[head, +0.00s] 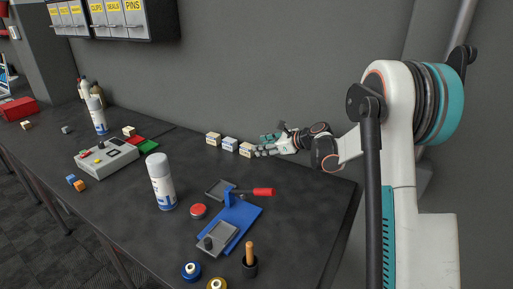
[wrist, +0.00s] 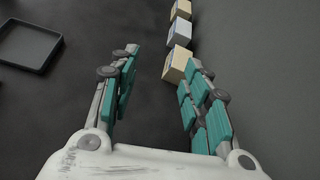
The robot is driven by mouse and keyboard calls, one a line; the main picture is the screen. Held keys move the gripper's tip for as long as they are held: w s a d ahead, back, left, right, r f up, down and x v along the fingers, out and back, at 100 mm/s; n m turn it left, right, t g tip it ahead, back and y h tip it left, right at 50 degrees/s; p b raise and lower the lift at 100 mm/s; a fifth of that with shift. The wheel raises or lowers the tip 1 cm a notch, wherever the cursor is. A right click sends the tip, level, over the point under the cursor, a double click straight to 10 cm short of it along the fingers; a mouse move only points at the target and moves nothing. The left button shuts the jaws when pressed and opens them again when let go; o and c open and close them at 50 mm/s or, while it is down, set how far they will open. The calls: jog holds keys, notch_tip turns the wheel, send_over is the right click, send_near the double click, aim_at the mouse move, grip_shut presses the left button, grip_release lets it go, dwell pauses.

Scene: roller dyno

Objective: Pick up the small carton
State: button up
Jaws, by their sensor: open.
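Three small cartons stand in a row near the back edge of the dark bench. In the head view they are a tan one (head: 213,139) on the left, a whitish one (head: 230,144) in the middle and a tan one (head: 246,149) on the right, nearest my gripper (head: 265,147). In the wrist view my gripper (wrist: 161,60) is open and empty. The nearest tan carton (wrist: 177,66) lies ahead by the right fingertip, which partly hides it. The whitish carton (wrist: 180,32) and far tan carton (wrist: 181,9) are beyond it. Which carton the task means is unclear.
The wall runs behind the cartons. The bench between tray and cartons is clear.

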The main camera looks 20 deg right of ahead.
aim_at(250, 146)
jog(key=d+f, duration=0.1)
jog(key=w+d+m, duration=0.1)
jog(key=w+d+f+m, duration=0.1)
jog(key=d, duration=0.1)
jog(key=shift+w+f+t, duration=0.2)
jog(key=shift+f+t, duration=0.1)
jog(key=shift+t, duration=0.1)
jog(key=b+x, duration=0.2)
jog(key=x, duration=0.6)
jog(key=shift+a, duration=0.15)
jog(key=shift+r+b+x, duration=0.15)
jog(key=shift+b+x, duration=0.4)
jog(key=shift+x, duration=0.8)
jog(key=shift+r+b+x, duration=0.2)
jog(key=shift+b+x, duration=0.35)
jog(key=shift+x, duration=0.85)
jog(key=shift+w, duration=0.15)
jog(key=c, duration=0.9)
